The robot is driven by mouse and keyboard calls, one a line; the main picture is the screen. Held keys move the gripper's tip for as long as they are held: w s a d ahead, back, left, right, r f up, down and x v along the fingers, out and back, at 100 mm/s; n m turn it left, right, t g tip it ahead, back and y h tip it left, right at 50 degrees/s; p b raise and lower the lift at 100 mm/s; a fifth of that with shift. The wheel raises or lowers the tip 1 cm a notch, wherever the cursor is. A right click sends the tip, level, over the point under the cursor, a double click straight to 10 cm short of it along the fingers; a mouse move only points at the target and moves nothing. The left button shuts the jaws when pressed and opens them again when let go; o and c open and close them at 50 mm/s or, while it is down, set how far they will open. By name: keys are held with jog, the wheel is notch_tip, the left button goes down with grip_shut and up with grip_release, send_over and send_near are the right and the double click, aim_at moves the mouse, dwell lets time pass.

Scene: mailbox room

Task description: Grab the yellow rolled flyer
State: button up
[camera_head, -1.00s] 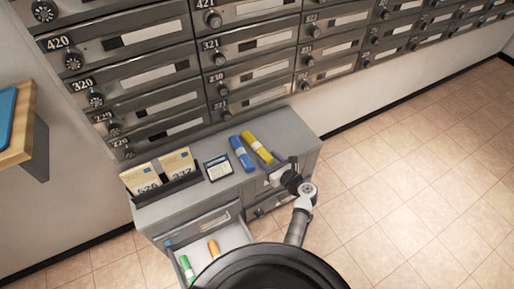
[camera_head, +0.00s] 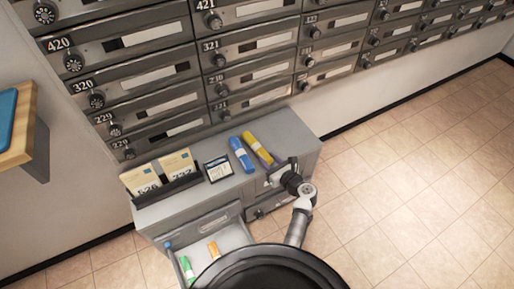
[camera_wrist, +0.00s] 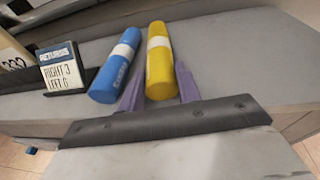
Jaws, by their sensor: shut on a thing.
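The yellow rolled flyer (camera_head: 257,148) lies on the grey cabinet top, just right of the blue rolled flyer (camera_head: 242,155). My gripper (camera_head: 269,162) reaches in from the right front. In the wrist view my gripper (camera_wrist: 160,88) has its two purple fingers on either side of the near end of the yellow flyer (camera_wrist: 159,68), closed on it. The left finger is in the narrow gap between it and the blue flyer (camera_wrist: 118,66). The yellow flyer still appears to rest on the cabinet top. Its white band shows in the wrist view.
A small sign (camera_head: 218,168) and a holder with numbered envelopes (camera_head: 160,178) stand on the cabinet's left. An open drawer (camera_head: 232,238) below holds a green roll (camera_head: 187,268) and an orange roll (camera_head: 213,250). Mailboxes (camera_head: 250,60) line the wall behind.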

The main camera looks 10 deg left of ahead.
jog(key=shift+r+p, duration=1.9)
jog(key=f+p+v, duration=0.1)
jog(key=p+v, duration=0.1)
jog(key=v, duration=0.6)
jog(key=shift+f+p, duration=0.3)
jog(key=shift+p, duration=0.1)
jog(key=shift+s, duration=0.1)
jog(key=r+m+t+h, duration=0.1)
jog(key=m+h, duration=0.1)
jog(key=h, duration=0.1)
jog(key=a+r+m+t+h, duration=0.1)
jog(key=m+h, duration=0.2)
jog(key=h, duration=0.1)
jog(key=a+m+t+h, duration=0.1)
jog(key=m+t+h, duration=0.1)
jog(key=m+h, duration=0.1)
jog(key=shift+s+r+h, duration=0.3)
jog(key=shift+s+r, duration=0.1)
